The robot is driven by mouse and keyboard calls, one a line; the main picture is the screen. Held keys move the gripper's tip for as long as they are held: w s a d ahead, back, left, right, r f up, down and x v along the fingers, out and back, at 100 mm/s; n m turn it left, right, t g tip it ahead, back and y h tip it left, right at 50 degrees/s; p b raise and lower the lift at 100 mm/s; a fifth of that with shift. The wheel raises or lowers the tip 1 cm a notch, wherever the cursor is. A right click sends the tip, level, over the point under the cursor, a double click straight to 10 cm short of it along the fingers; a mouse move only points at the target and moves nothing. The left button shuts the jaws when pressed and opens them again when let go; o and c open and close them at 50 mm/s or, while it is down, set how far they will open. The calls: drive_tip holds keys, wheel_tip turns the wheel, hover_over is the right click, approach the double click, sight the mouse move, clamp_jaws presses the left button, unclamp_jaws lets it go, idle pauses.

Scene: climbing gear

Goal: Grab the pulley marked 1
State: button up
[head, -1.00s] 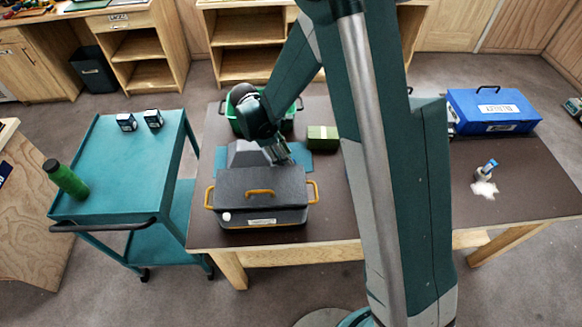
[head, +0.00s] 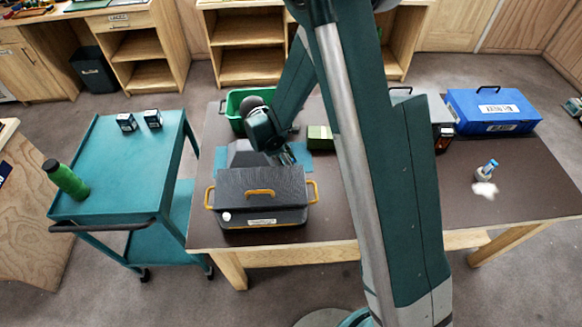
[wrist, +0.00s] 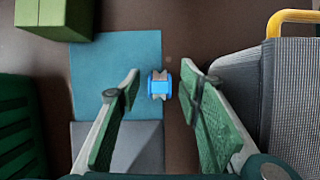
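A small blue and silver-grey object (wrist: 160,85), which looks like a pulley, is below my gripper at the edge of a teal mat (wrist: 95,60) in the wrist view. No number can be read on it. My gripper (wrist: 160,78) is open, with its two green-padded fingers on either side of the object in the picture. I cannot tell how far above it the fingertips are. In the head view my gripper (head: 288,158) points down just behind a dark case (head: 260,195) with yellow handles, and the object is hidden.
The dark case stands close on the right in the wrist view. A green box (head: 320,138), a green crate (head: 234,112) and a grey item (head: 241,152) are also near. A blue case (head: 492,112) and a small bottle (head: 488,169) stand far right.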

drive_tip(key=c, duration=1)
drive_tip(key=shift+r, duration=0.15)
drive_tip(key=shift+r+p, duration=0.3)
drive_tip(key=shift+r, duration=4.6)
